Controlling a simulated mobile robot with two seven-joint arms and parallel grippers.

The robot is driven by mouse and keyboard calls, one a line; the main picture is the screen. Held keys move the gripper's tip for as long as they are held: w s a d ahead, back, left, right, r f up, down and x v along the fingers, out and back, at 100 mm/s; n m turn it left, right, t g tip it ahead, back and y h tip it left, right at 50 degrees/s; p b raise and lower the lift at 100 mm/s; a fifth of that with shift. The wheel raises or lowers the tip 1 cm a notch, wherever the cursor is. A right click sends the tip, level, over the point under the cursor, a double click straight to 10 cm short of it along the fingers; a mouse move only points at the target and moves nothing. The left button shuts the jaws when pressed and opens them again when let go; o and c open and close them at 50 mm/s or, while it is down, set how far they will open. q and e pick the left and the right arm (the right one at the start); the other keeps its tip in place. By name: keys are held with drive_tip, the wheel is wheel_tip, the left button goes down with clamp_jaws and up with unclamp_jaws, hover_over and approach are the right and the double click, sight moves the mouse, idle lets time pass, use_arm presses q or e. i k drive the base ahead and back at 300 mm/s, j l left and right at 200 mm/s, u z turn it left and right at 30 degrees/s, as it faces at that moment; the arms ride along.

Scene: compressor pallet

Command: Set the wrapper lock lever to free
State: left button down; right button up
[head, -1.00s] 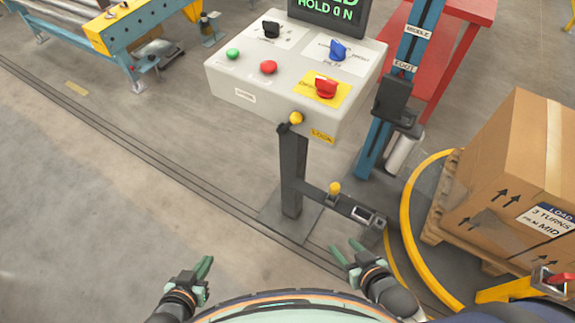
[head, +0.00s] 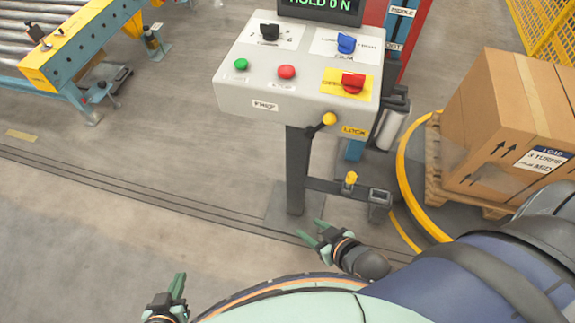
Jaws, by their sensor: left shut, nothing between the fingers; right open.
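The lock lever, a short black arm with a yellow knob (head: 329,119), sits on the front edge of the grey control console (head: 230,92). It points right, beside the yellow LOCK label (head: 355,131). The white FREE label (head: 265,105) is further left on the same front face. My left gripper (head: 178,284) is shut and empty at the bottom left, well below and left of the console. My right gripper (head: 312,234) is open and empty, low in front of the console post, well below the lever. Neither gripper touches the lever.
A yellow-knobbed pedal or lower bar (head: 350,179) juts right from the post. A boxed pallet (head: 510,130) stands right; a roller conveyor (head: 50,75) is left.

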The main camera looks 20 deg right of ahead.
sight(329, 119)
drive_tip(key=i+j+z, duration=0.1)
drive_tip(key=j+z, duration=0.45)
drive_tip(key=j, duration=0.15)
drive_tip(key=z, duration=0.7)
